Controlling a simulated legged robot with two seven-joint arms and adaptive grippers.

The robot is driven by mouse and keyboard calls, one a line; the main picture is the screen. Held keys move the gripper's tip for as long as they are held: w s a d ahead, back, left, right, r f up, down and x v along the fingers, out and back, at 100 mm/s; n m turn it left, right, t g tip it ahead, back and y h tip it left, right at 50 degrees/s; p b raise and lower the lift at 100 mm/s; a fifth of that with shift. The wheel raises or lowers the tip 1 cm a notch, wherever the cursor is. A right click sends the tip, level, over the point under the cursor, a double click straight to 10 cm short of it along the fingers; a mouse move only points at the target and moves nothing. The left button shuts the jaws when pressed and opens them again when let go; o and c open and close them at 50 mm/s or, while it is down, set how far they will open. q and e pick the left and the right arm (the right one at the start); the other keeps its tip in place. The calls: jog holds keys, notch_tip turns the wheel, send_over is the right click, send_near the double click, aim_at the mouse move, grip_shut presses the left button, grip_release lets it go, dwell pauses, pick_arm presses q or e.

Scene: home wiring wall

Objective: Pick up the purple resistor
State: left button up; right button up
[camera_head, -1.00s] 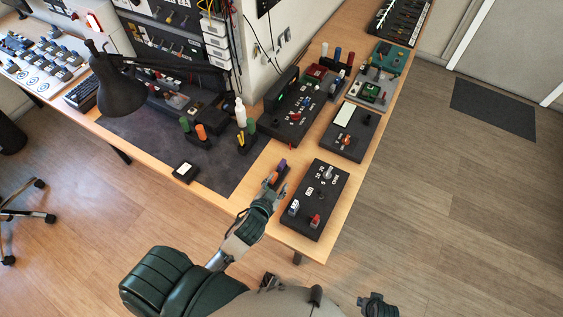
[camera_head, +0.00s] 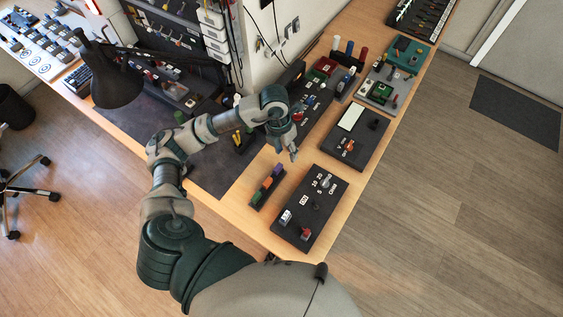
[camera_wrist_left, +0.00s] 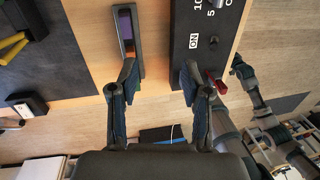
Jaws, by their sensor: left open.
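The purple resistor (camera_head: 278,170) sits at the far end of a narrow dark holder (camera_head: 257,202) on the wooden table, in line with green and orange pieces. In the left wrist view, the holder (camera_wrist_left: 138,42) lies at the upper left, with purple and orange showing in its slot. My left gripper (camera_head: 292,153) is above the table, just beyond the holder's far end in the head view. Its fingers (camera_wrist_left: 160,77) are apart with nothing between them. A grey arm at the right of the wrist view appears to be my right one; its jaws are unclear.
A black switch panel (camera_head: 325,205) with a red switch (camera_head: 305,233) lies right of the holder. Another panel (camera_head: 372,138) and a dark mat (camera_head: 205,172) are nearby. A black lamp (camera_head: 115,85) stands at the left. Bare wood surrounds the holder.

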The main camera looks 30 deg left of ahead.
pick_arm(q)
jog(key=a+y, duration=0.2)
jog(key=a, duration=0.2)
send_near(278, 167)
jog(key=shift+n, duration=0.4)
jog(key=f, duration=0.5)
jog(key=shift+a+f, duration=0.2)
jog(key=shift+a, duration=0.2)
jog(key=shift+d+f, duration=0.2)
jog(key=shift+f, duration=1.2)
jog(key=shift+d+f, duration=0.2)
jog(key=shift+f, duration=1.15)
grip_shut()
